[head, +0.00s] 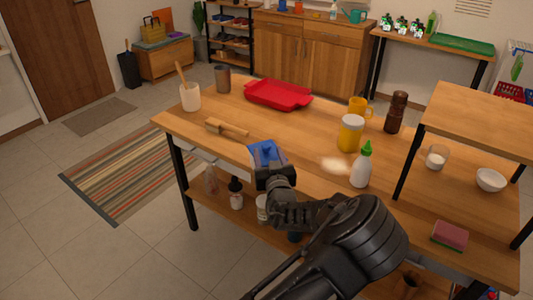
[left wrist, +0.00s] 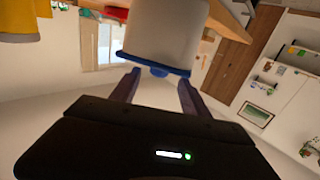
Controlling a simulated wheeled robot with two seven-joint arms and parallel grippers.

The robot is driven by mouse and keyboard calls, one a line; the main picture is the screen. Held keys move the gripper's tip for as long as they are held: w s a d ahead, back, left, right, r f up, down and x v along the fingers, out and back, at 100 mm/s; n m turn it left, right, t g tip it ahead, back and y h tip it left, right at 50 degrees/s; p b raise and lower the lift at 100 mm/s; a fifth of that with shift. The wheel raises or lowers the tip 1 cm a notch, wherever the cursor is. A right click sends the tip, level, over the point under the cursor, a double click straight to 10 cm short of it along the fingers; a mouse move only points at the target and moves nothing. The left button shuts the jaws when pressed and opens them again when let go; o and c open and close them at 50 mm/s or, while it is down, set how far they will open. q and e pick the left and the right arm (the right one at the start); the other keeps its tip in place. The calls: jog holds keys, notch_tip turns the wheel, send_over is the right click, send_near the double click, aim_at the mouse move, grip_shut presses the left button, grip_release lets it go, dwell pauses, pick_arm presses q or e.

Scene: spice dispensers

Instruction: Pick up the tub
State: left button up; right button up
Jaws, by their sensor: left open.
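The tub is pale with a blue lid (head: 266,150) and stands at the front edge of the wooden table in the head view, partly hidden by my gripper. In the left wrist view the pale tub (left wrist: 168,28) appears upside down, with its blue rim close to the fingertips. My left gripper (head: 266,165) is at the tub in the head view, covering its near side. In the left wrist view its fingers (left wrist: 159,76) are spread apart, one toward each side of the tub's lid. I cannot tell whether they touch it. My right gripper is not in view.
Pale powder (head: 335,166) lies beside the bottle. A raised shelf (head: 485,112) stands at right.

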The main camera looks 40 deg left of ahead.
aim_at(267, 149)
pick_arm(q)
jog(key=x, duration=0.5)
jog(key=shift+d+f+p, duration=0.1)
jog(key=shift+f+p, duration=0.05)
jog(key=shift+p, duration=0.25)
grip_shut()
dwell(0.5)
